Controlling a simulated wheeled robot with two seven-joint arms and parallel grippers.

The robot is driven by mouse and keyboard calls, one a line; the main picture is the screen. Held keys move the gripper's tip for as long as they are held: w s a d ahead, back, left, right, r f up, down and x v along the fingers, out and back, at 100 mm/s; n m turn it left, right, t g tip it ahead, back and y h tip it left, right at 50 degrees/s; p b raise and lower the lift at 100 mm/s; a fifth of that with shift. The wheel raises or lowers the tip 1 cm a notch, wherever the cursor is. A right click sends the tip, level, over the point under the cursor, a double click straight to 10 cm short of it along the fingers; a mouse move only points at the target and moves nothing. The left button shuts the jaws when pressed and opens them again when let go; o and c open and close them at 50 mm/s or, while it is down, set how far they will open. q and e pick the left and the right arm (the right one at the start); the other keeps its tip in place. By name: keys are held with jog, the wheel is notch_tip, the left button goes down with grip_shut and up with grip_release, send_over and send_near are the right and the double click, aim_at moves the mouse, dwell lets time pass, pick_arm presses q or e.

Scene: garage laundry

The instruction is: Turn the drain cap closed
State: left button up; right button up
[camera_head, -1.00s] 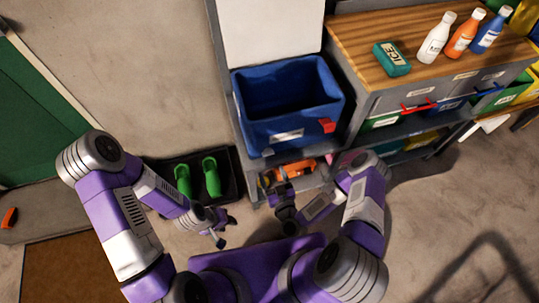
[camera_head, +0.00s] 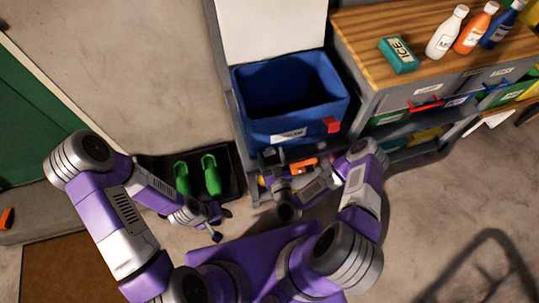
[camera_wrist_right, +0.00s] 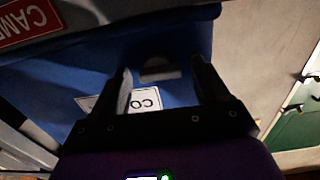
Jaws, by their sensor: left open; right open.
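A blue open bin (camera_head: 290,122) with a white label and a red piece (camera_head: 331,125) on its front stands on the shelf unit. In the right wrist view the blue front (camera_wrist_right: 60,85) fills the middle, with a partly hidden white label reading "CO". A dim grey rounded piece, perhaps the drain cap (camera_wrist_right: 158,68), shows between my right fingertips; its turn position cannot be made out. My right gripper (camera_wrist_right: 164,80) is open in front of it; whether it touches is unclear. In the head view my right gripper (camera_head: 281,155) is at the bin's lower front. My left gripper (camera_head: 217,227) is open, low over the floor, away from the bin.
An orange object (camera_head: 303,164) lies on the shelf below the bin, near my right wrist. Green shoes (camera_head: 211,175) stand in a black tray (camera_head: 234,183) to the left. A wooden counter (camera_head: 375,22) holds a teal ICE box (camera_head: 398,55) and bottles (camera_head: 446,32).

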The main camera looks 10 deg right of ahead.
jog(key=c, duration=1.1)
jog(key=shift+o, duration=0.2)
jog(key=m+p, duration=0.1)
jog(key=m, duration=0.2)
jog(key=shift+m, duration=0.4)
jog(key=m, duration=0.4)
jog(key=shift+m+p, duration=0.3)
jog(key=shift+p, duration=0.05)
jog(key=m, duration=0.4)
jog(key=shift+d, duration=0.1)
jog(key=shift+m+b, duration=0.7)
jog(key=shift+m, duration=2.1)
jog(key=o, duration=1.1)
jog(key=shift+c, duration=0.2)
